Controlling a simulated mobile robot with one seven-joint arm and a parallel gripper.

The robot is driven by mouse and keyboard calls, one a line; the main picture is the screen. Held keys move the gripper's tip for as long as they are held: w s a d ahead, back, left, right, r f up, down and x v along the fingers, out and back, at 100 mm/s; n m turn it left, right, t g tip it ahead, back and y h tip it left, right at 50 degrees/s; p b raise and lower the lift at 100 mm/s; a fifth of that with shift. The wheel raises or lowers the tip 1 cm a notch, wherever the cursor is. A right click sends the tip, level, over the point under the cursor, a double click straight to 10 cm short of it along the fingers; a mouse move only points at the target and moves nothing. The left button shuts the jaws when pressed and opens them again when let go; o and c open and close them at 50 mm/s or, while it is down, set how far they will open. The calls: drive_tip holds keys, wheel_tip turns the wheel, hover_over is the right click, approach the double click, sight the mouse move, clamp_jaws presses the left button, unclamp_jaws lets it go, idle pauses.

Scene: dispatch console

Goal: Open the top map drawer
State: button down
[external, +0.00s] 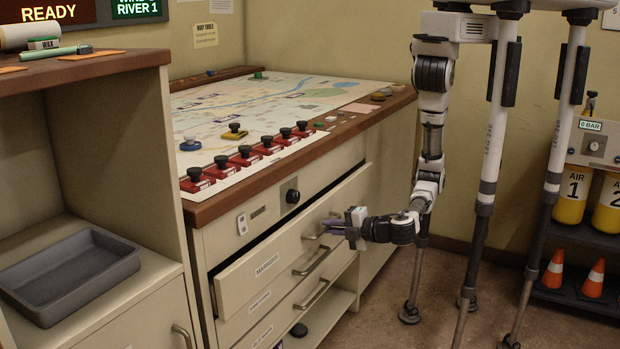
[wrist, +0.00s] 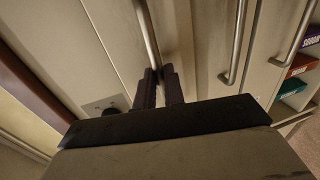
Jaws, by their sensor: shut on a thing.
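The top map drawer (external: 266,286), with a label that seems to read MARKERS, stands partly out of the map table. A dark gap shows along its upper edge and left side. My gripper (external: 336,228) is at the drawer's front, shut on the top drawer's handle (external: 312,236). In the wrist view the metal handle (wrist: 148,35) runs down to the two dark fingers (wrist: 160,88), which hide its near end.
Two lower drawer handles (external: 311,263) (external: 312,296) sit below the held one. The map table (external: 290,160) carries several red bases with black knobs along its front edge. A grey tray (external: 70,275) stands at left. Floor in front of the drawers is clear around my legs.

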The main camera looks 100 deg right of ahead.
drive_tip(key=f+p+v, duration=0.2)
drive_tip(key=f+v, duration=0.1)
drive_tip(key=v, duration=1.1)
drive_tip(key=shift+s+a, duration=0.3)
drive_tip(key=shift+a, duration=0.05)
drive_tip(key=c, duration=1.5)
unclamp_jaws()
drive_tip(key=shift+r+p, duration=0.15)
drive_tip(key=shift+p, duration=0.35)
drive_tip(key=s+a+r+p, duration=0.3)
drive_tip(key=r+p, duration=0.4)
drive_tip(key=p, duration=0.2)
drive_tip(key=shift+s+a+r, duration=0.2)
drive_tip(key=shift+r, duration=0.2)
